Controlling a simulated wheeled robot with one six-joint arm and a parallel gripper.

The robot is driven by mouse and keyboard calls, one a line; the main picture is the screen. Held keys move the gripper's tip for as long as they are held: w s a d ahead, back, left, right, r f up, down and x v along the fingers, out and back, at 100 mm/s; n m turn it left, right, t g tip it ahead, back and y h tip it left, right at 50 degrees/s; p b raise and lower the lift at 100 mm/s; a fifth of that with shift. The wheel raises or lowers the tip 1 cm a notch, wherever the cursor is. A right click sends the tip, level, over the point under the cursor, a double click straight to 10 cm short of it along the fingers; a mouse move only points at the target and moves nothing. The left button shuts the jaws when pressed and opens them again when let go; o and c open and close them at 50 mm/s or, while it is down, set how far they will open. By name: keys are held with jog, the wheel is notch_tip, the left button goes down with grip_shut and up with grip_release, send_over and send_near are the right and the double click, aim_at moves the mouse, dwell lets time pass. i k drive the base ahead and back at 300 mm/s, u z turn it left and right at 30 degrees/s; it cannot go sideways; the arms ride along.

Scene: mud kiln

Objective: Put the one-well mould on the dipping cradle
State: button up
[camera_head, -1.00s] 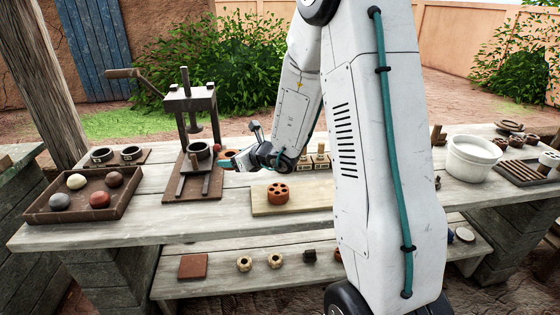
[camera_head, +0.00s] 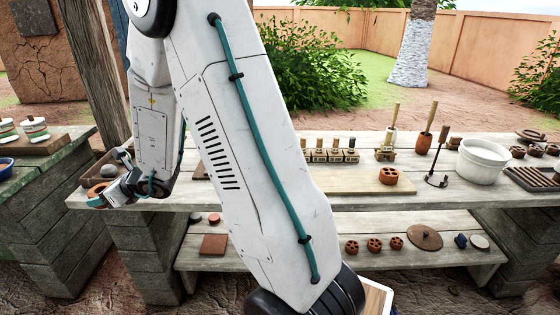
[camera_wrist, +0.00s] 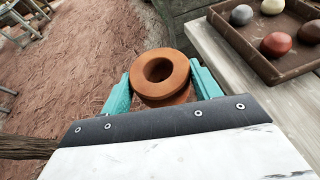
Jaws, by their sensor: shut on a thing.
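The one-well mould (camera_wrist: 160,91) is a round terracotta piece with a single hole in its top. My gripper (camera_wrist: 162,86) is shut on it, with a teal finger on each side. In the wrist view the mould is over bare reddish ground, beside the table edge. I cannot pick out the dipping cradle for sure; a dark upright tool (camera_head: 437,180) stands near the white tub (camera_head: 482,160).
A brown tray (camera_wrist: 270,65) with several coloured balls lies close to the right of my gripper. A many-holed mould (camera_head: 388,176) sits on a pale board. A slatted rack (camera_head: 532,180) is at the right end. My arm hides the left middle of the table.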

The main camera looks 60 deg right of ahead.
aim_at(435, 180)
jog(key=u, duration=0.75)
jog(key=k, duration=0.8)
jog(key=z, duration=1.95)
